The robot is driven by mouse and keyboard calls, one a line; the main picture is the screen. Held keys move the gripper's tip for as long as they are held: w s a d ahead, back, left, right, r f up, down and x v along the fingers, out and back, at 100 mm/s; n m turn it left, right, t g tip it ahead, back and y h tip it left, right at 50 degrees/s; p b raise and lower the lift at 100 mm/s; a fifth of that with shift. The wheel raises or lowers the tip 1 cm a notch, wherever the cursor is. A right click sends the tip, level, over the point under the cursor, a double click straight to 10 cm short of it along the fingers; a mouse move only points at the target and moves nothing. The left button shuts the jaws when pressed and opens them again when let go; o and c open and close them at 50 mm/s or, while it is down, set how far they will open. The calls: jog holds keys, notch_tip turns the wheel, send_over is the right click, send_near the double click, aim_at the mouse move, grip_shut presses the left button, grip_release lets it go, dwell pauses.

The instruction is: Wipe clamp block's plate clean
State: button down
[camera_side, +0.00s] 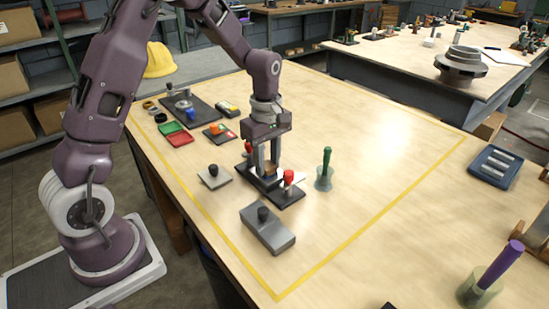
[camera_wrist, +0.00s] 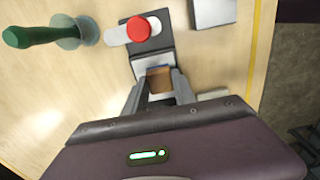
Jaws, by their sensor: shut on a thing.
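The clamp block (camera_side: 287,194) is a dark base with red-knobbed clamps, standing in the middle of the bench's left part. A red knob (camera_wrist: 138,28) and a pale strip show on it in the wrist view. My gripper (camera_side: 268,170) points straight down over the block, its fingers low at the pale plate surface between the clamps. The fingers (camera_wrist: 158,88) are shut on a small brown pad (camera_wrist: 160,79). Whether the pad touches the plate is hard to tell. The fingers hide part of the plate, and I cannot make out any dirt on it.
A grey block with a black knob (camera_side: 268,230) stands in front. A smaller grey plate (camera_side: 214,177) lies left. A green-handled tool (camera_side: 326,162) stands upright close on the right. Red (camera_side: 180,139) and green trays lie behind left.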

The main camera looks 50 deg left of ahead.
jog(key=s, duration=0.2)
jog(key=shift+s, duration=0.3)
jog(key=shift+s+a, duration=0.15)
jog(key=shift+s, duration=0.05)
jog(key=shift+a, duration=0.4)
jog(key=shift+w, duration=3.4)
jog(key=shift+s, duration=3.4)
notch_tip(320, 180, up, 8)
jog(key=shift+r, duration=0.15)
